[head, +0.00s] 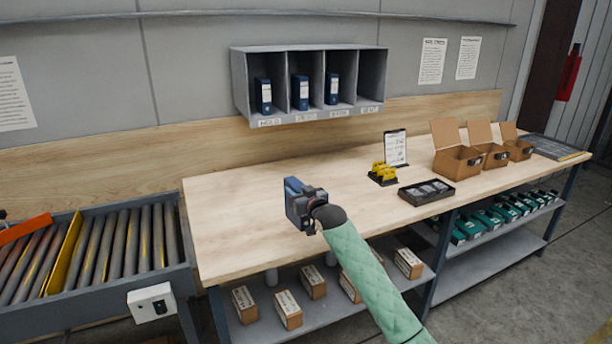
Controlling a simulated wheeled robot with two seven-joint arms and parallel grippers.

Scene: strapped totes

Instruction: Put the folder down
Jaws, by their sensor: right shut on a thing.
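A blue folder (293,201) is held upright by my right gripper (308,205) at the front left part of the workbench (235,215). The gripper is shut on its right side and hides part of it. Whether the folder's bottom touches the bench top or hangs just above it, I cannot tell. Three similar blue folders stand in the grey wall rack (240,85), one in each of the first three compartments (263,95) from the left. The rightmost compartment (372,75) looks empty. My left gripper is not in view.
A roller conveyor (120,240) stands left of the bench. Yellow items (382,173), a black tray (426,192), a sign stand (396,148) and open cardboard boxes (457,160) occupy the bench's right half. The bench top below the rack is clear. Small boxes (288,310) sit on the lower shelf.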

